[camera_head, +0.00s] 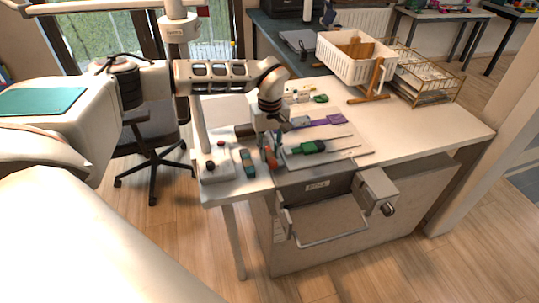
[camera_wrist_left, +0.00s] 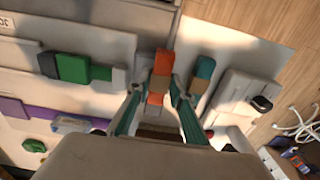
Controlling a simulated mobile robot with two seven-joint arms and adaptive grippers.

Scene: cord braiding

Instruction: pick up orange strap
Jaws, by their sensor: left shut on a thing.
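The orange strap (camera_head: 270,158) is a short orange and tan piece near the front edge of the white table in the head view. In the left wrist view the orange strap (camera_wrist_left: 163,62) lies between the fingers and sticks out past them. My left gripper (camera_head: 268,143) points down and is shut on it. It also shows in the left wrist view (camera_wrist_left: 158,98), a finger on each side of the strap. Part of the strap is hidden by the fingers. I do not see my right gripper.
A teal strap (camera_head: 248,162) lies close to the left of the orange one. A green-ended tool (camera_head: 312,147) and a purple one (camera_head: 328,120) lie on the right. A white basket (camera_head: 352,68) and a wire rack (camera_head: 425,80) stand farther back. A drawer (camera_head: 325,218) is open in front.

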